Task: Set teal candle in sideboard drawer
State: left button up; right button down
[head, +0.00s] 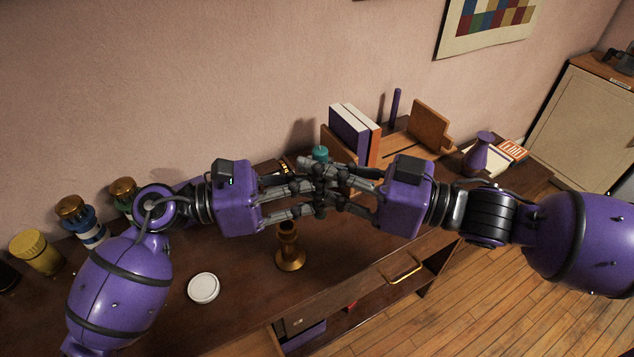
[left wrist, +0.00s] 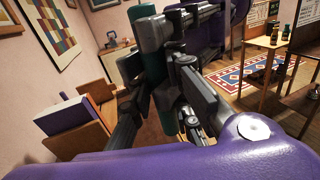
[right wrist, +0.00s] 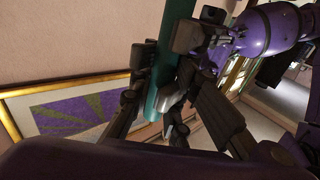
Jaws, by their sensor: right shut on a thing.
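The teal candle (head: 320,153) is upright above the sideboard (head: 235,315), between my two grippers. Only its top shows in the head view; its shaft shows in the left wrist view (left wrist: 165,108) and the right wrist view (right wrist: 160,70). My right gripper (head: 338,185) is shut on the candle. My left gripper (head: 308,192) has its fingers apart on either side of the candle. The fingers of both grippers overlap and hide contact points. A drawer front with a brass handle (head: 404,269) is at the sideboard's front; I cannot tell how far out it stands.
A brass candlestick (head: 290,252) and a white round disc (head: 203,288) stand on the sideboard below my grippers. Several jars, including a yellow one (head: 38,252), line the left. Books (head: 349,130) and a purple vase (head: 479,153) stand at the back right.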

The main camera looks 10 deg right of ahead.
jog(key=c, duration=1.6)
grip_release()
jog(key=shift+d, duration=0.1)
